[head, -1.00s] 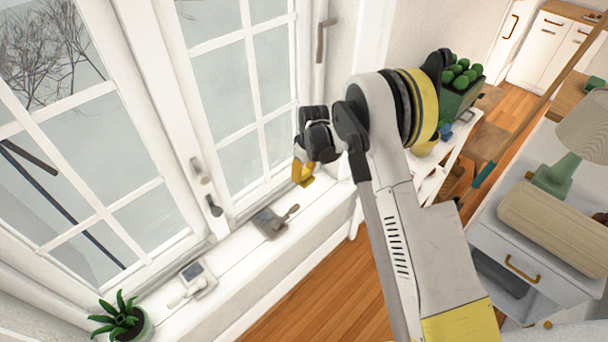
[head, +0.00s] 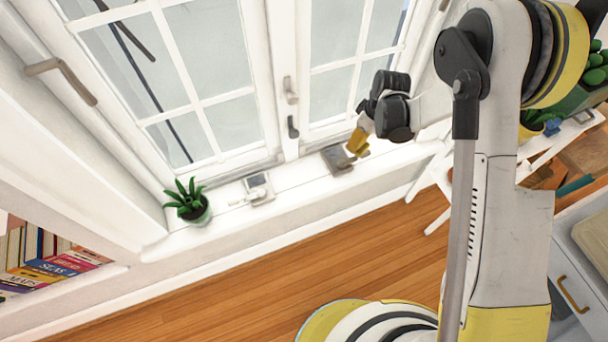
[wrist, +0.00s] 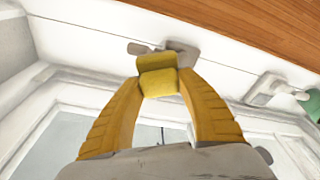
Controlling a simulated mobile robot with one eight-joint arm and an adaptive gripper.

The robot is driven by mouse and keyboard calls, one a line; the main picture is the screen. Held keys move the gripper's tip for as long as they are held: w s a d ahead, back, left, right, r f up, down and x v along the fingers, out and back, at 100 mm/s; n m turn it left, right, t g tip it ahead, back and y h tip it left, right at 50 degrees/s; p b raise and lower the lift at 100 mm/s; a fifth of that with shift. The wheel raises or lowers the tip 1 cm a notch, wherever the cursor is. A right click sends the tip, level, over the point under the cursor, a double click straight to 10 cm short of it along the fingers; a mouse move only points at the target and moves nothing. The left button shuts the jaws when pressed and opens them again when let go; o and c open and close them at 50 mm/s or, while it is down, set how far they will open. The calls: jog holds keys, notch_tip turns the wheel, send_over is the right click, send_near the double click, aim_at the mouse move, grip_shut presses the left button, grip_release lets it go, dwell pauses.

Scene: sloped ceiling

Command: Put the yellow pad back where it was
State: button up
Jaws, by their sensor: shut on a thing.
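The yellow pad (wrist: 157,62) shows in the wrist view as a small yellow block pinched between the two orange-yellow fingers of my gripper (wrist: 158,84). In the head view my gripper (head: 358,143) hangs in front of the window, near the right part of the sill in the picture. The pad is hard to tell from the fingers there. My gripper is shut on the pad. No sill or table surface visibly touches the pad; its exact height above the sill is unclear.
The white windowsill (head: 300,190) carries a grey flat object with a handle (head: 335,160), a pale device with a grey face (head: 258,190) and a potted plant (head: 190,205). Books (head: 50,262) stand at the lower left. Bare sill shows between these objects.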

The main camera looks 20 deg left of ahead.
jog(key=s+a+r+n+p, duration=0.15)
jog(key=s+a+n, duration=0.25)
jog(key=s, duration=0.6)
jog(key=b, duration=0.5)
send_over(298, 179)
jog(key=shift+y, duration=0.3)
jog(key=f, duration=0.6)
jog(key=shift+d+f, duration=0.4)
jog(key=b+x, duration=0.1)
jog(key=x, duration=0.1)
jog(key=b+x, duration=0.1)
jog(key=x, duration=0.1)
jog(key=shift+s+d+f, duration=0.1)
jog(key=shift+d, duration=0.3)
jog(key=o, duration=1.3)
